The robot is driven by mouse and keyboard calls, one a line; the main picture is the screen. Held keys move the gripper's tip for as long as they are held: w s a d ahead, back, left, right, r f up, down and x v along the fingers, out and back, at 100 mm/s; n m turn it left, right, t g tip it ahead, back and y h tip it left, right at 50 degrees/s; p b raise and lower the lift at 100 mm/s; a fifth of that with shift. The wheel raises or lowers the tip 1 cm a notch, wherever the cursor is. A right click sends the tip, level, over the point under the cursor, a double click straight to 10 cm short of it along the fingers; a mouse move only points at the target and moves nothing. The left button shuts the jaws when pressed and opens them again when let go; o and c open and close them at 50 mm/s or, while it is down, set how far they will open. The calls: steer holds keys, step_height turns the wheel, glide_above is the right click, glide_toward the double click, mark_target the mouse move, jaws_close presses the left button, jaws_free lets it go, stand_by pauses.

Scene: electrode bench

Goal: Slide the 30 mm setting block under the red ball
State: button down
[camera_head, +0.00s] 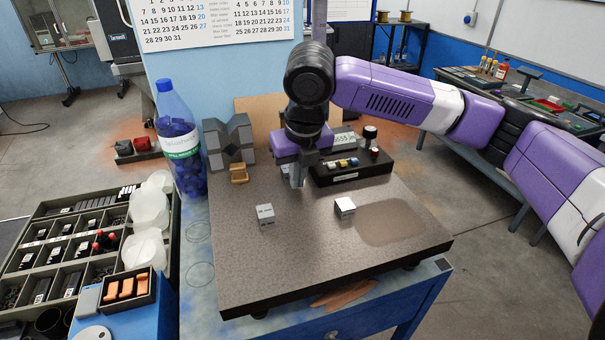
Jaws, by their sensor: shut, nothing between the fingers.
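Two small silver-white blocks with dark markings too small to read stand on the granite plate (290,285). The left block (265,216) is near the plate's middle left, and the right block (345,207) is to its right; I cannot tell which is the 30 mm one. My gripper (298,184) points down, shut and empty, behind and between the two blocks, apart from both. I cannot make out the red ball; my gripper and wrist may cover it. A grey upright post (319,18) shows above my wrist, its lower part hidden.
A black rack (350,176) with small coloured pieces stands at the plate's back. A grey V-block (228,143) and a blue-capped bottle (180,140) stand at the back left. A parts tray (75,245) lies left. The plate's front is clear.

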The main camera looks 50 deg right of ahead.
steer(key=shift+w+d, duration=0.3)
steer(key=shift+w, duration=0.2)
steer(key=shift+w+d+p, duration=0.3)
steer(key=shift+w+d, duration=0.05)
steer(key=shift+w, duration=0.35)
steer(key=shift+s+a, duration=0.1)
